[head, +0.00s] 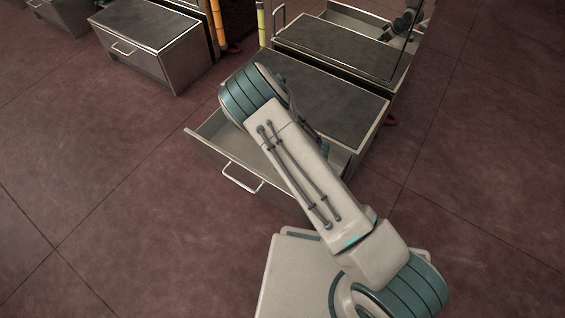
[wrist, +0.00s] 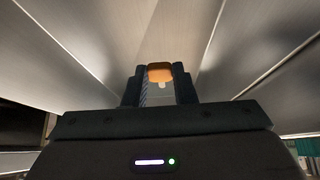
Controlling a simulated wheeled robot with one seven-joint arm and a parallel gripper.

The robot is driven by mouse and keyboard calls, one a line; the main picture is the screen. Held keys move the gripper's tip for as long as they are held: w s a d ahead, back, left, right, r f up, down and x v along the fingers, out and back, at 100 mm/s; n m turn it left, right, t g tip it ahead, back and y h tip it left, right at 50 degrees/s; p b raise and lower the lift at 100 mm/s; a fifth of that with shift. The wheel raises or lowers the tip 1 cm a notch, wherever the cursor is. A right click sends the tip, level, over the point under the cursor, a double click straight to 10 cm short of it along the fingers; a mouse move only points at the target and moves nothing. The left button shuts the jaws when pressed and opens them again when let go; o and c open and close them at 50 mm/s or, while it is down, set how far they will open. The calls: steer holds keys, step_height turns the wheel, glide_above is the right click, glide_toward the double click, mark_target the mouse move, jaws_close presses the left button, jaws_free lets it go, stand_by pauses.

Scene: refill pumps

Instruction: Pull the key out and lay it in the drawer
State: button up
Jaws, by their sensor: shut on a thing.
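My gripper (wrist: 160,90) shows in the wrist view, its two dark fingers shut on a small orange piece, which looks like the head of the key (wrist: 160,72). The rest of the key is hidden or too small to make out. Pale grey metal panels lie beyond the fingers. In the head view, the drawer (head: 213,154) of the nearest cabinet is pulled open. My arm stretches across it and hides much of its inside. My gripper and the key are hidden in the head view.
The open drawer belongs to a grey cabinet with a dark top (head: 335,103). Another dark-topped cabinet (head: 340,49) stands behind it, with a mirror-like panel at its right. A separate cabinet (head: 150,30) stands at upper left, near an orange post (head: 216,25). The reddish floor at left and right is clear.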

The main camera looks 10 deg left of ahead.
steer(key=shift+f+b, duration=0.95)
steer(key=shift+f, duration=2.05)
steer(key=o, duration=0.9)
steer(key=p+v, duration=0.5)
steer(key=v, duration=0.9)
steer(key=shift+f, duration=0.1)
